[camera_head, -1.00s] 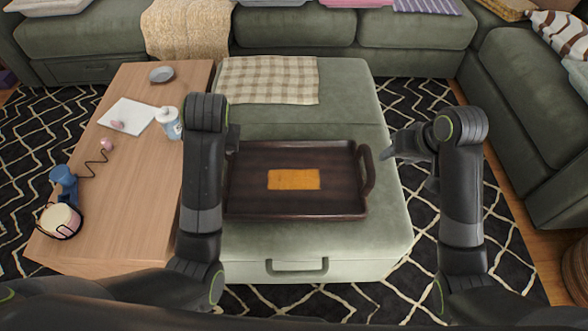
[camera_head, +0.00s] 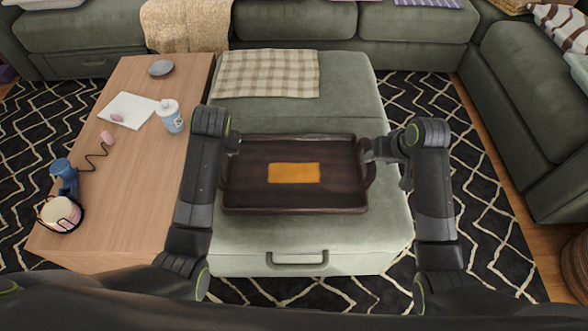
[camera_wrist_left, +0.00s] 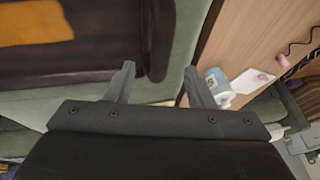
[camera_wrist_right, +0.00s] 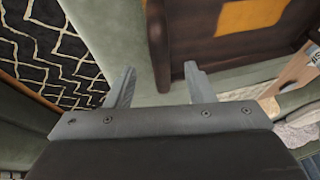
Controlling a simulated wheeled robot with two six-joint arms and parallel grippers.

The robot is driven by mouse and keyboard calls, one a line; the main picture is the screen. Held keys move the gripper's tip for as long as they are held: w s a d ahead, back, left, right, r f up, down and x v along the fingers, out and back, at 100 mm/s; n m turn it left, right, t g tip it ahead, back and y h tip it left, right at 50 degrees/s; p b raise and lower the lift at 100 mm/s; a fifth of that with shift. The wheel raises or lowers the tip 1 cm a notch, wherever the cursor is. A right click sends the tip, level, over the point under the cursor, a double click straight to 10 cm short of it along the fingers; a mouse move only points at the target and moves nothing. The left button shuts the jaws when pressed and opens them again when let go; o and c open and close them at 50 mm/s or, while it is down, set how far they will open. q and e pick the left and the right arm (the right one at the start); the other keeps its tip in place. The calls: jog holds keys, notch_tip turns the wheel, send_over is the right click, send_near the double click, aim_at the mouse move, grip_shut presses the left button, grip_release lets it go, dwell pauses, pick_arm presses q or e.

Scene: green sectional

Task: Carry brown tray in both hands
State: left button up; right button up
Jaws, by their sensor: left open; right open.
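The brown tray (camera_head: 295,203) lies flat on the green ottoman, with an orange-yellow rectangle (camera_head: 293,173) on its floor. Its right handle (camera_head: 370,172) rises at the right end; the left handle is largely hidden by my left arm in the head view. My left gripper (camera_wrist_left: 160,82) is open, and the tray's left handle (camera_wrist_left: 159,40) appears between its fingers in the left wrist view. My right gripper (camera_wrist_right: 160,82) is open, and the right handle (camera_wrist_right: 157,45) appears between its fingers in the right wrist view. Neither grips the tray; contact cannot be told.
The green ottoman (camera_head: 345,108) has a checked cloth (camera_head: 267,73) at its back. A wooden table (camera_head: 136,205) stands close on the left with a bottle (camera_head: 171,117), a grey dish (camera_head: 161,68) and a blue item (camera_head: 64,176). Sofas line the back and right; patterned rug lies right.

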aim_at(368, 164)
pick_arm(q)
jog(key=x, duration=0.8)
pick_arm(e)
jog(key=x, duration=0.8)
pick_arm(q)
jog(key=shift+c, duration=0.3)
pick_arm(e)
jog(key=shift+c, duration=0.3)
pick_arm(q)
grip_shut()
pick_arm(e)
grip_shut()
